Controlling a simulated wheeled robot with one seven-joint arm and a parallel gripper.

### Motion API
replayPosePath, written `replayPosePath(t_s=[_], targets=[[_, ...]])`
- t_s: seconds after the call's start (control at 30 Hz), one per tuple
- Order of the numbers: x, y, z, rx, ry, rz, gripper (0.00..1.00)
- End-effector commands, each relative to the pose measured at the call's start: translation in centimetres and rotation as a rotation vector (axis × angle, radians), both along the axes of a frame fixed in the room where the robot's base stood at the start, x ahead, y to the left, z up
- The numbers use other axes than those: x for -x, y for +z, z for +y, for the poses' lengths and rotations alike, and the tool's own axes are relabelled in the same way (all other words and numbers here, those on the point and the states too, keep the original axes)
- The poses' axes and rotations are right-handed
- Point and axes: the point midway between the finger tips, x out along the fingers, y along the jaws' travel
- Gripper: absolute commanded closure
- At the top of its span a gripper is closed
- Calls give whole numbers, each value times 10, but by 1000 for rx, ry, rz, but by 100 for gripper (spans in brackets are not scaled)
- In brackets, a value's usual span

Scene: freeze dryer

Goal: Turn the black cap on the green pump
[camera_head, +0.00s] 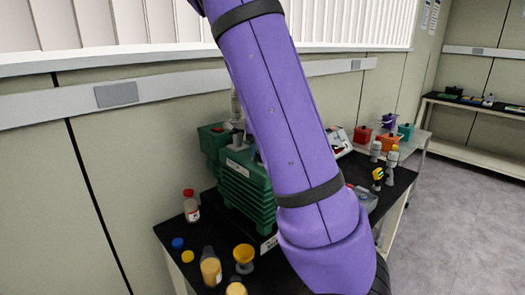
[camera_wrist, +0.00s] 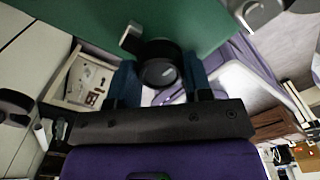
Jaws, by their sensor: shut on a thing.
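The green pump (camera_head: 232,181) stands on the black bench with its ribbed side showing; my purple arm covers its right part in the head view. Its green surface (camera_wrist: 85,18) fills the top of the wrist view. The round black cap (camera_wrist: 158,66) sits against that surface, between the two dark blue fingers of my gripper (camera_wrist: 160,82). The fingers are closed on the cap from both sides. A small metal piece (camera_wrist: 130,38) sticks out beside the cap. My gripper is hidden behind my arm in the head view.
The bench (camera_head: 205,232) holds a red-capped bottle (camera_head: 191,207), a yellow funnel (camera_head: 244,256) and an amber bottle (camera_head: 211,269) left of my arm. A yellow-topped device (camera_head: 378,176) stands to the right. The wall (camera_head: 110,170) is close behind the pump; open floor lies right.

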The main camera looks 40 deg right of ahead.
Motion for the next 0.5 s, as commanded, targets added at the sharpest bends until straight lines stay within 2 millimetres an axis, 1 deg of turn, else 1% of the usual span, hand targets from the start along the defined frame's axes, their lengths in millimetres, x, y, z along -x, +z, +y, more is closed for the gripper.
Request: replayPosePath(t_s=[0.33, 0.37, 0.4, 0.43, 0.47, 0.5], targets=[[0, 0, 0, 0, -1, 0, 78], [0, 0, 0, 0, -1, 0, 48], [0, 0, 0, 0, -1, 0, 38], [0, 0, 0, 0, -1, 0, 31], [0, 0, 0, 0, -1, 0, 29], [0, 0, 0, 0, -1, 0, 29]])
